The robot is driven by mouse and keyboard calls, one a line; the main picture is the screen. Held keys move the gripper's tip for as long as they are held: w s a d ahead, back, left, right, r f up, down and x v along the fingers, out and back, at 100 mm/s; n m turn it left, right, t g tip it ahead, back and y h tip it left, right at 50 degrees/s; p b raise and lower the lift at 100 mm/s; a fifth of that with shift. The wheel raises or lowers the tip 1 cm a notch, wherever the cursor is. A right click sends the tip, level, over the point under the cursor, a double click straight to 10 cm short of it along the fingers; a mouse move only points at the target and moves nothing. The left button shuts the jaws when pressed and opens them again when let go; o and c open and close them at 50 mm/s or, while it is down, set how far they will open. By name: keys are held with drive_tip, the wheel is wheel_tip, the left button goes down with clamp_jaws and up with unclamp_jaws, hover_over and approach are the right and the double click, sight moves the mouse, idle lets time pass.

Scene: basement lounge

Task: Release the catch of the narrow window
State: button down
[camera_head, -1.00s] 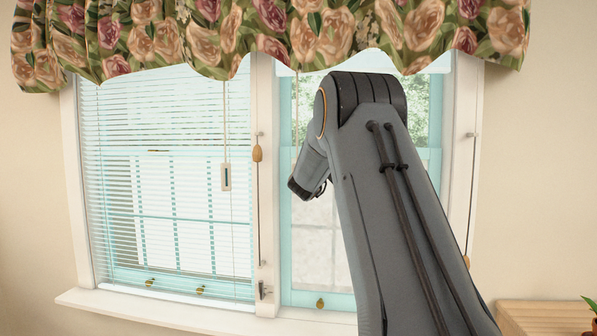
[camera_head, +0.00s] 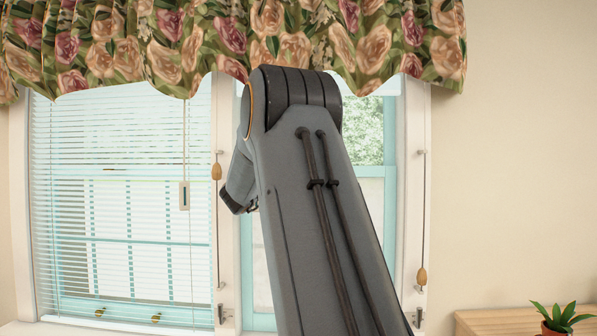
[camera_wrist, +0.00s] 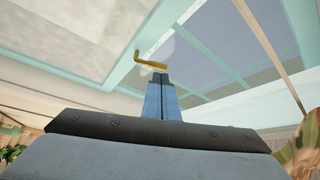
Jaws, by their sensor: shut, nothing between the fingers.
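The narrow window (camera_head: 389,200) has a turquoise sash in a white frame, on the right in the head view. My arm covers much of it, and its catch does not show there. In the wrist view a brass catch (camera_wrist: 149,62) with a bent lever sits on the turquoise sash rail (camera_wrist: 128,66). My gripper (camera_wrist: 161,98) points at it with its blue-grey fingers together and nothing between them. The fingertips are right by the catch's lower end; I cannot tell whether they touch it. In the head view my gripper's fingers are hidden behind my arm.
A wider window with white blinds (camera_head: 130,215) stands left. A floral valance (camera_head: 200,45) hangs over both. Cords with wooden toggles (camera_head: 217,171) hang on the frame posts. A wooden surface (camera_head: 490,322) with a potted plant (camera_head: 557,318) is at lower right.

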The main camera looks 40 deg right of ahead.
drive_tip(key=b+v, duration=0.1)
drive_tip(key=v, duration=0.5)
drive_tip(key=shift+r, duration=0.15)
drive_tip(key=shift+d, duration=0.1)
